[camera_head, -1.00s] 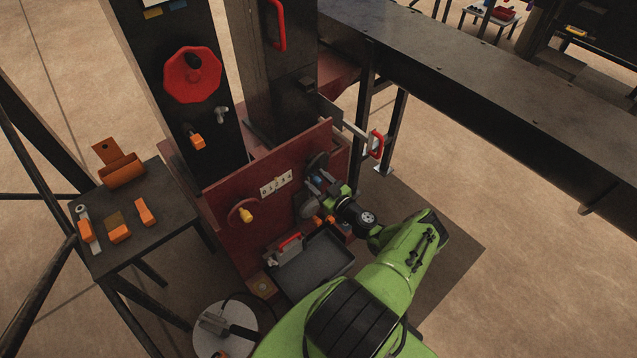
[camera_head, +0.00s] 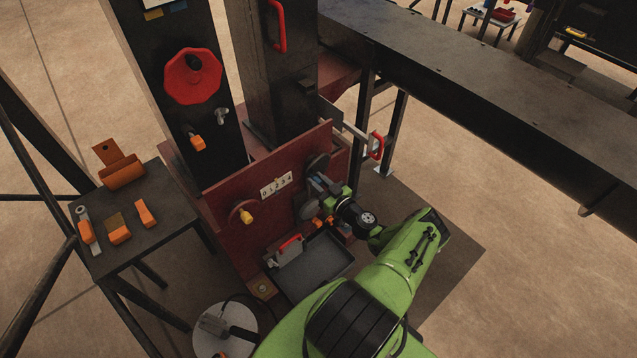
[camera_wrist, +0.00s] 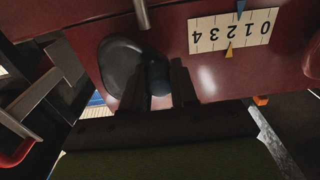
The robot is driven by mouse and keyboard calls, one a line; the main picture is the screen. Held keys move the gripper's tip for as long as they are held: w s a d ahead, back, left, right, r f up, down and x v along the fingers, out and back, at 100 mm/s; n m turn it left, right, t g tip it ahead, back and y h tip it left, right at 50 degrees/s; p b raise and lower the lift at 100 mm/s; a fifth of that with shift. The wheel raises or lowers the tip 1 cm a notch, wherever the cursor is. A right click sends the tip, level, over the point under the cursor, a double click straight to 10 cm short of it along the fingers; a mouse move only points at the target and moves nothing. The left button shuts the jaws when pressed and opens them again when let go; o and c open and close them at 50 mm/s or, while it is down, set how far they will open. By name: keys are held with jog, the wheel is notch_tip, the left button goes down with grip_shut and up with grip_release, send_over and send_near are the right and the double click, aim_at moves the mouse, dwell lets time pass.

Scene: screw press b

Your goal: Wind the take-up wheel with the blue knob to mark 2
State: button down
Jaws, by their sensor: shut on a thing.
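The take-up wheel (camera_head: 318,163) is a dark disc on the dark red panel, partly hidden by my gripper. In the wrist view the wheel (camera_wrist: 118,66) is left of the scale. Its blue knob (camera_wrist: 157,75) sits between my fingers, and my gripper (camera_wrist: 160,85) is shut on it. My gripper (camera_head: 318,185) also shows at the panel in the head view. The white 0–4 scale (camera_wrist: 233,30) appears upside down in the wrist view. A blue pointer (camera_wrist: 241,9) lies between 1 and 2; a yellow pointer (camera_wrist: 229,50) is at about 2.
A red wheel with a yellow knob (camera_head: 242,212) is left of the scale. A dark tray (camera_head: 318,270) lies below the panel. A red-handled lever (camera_head: 376,145) stands out at right. A side table (camera_head: 150,230) with orange items is at left.

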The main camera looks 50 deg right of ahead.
aim_at(321, 160)
jog(key=m, duration=0.1)
jog(key=r+m, duration=0.1)
jog(key=m, duration=0.3)
jog(key=shift+r, duration=0.4)
jog(key=m, duration=0.2)
jog(key=r+m+b, duration=0.1)
jog(key=m, duration=0.1)
jog(key=d+m, duration=0.1)
jog(key=shift+r+m+b, duration=0.25)
jog(key=shift+m+b, duration=0.05)
jog(key=shift+m, duration=0.1)
jog(key=m, duration=0.1)
jog(key=d+m+b, duration=0.1)
jog(key=m, duration=0.1)
jog(key=r+m, duration=0.1)
jog(key=m, duration=0.1)
jog(key=shift+s+d+b, duration=0.15)
jog(key=shift+d+b, duration=0.05)
jog(key=shift+b, duration=0.15)
jog(key=shift+s+d+r+m+b, duration=0.1)
jog(key=shift+d+m+b, duration=0.25)
jog(key=shift+m, duration=0.9)
jog(key=shift+d+r+m+b, duration=0.1)
jog(key=shift+d+m+b, duration=0.25)
jog(key=shift+m, duration=0.9)
jog(key=c, duration=0.9)
grip_release()
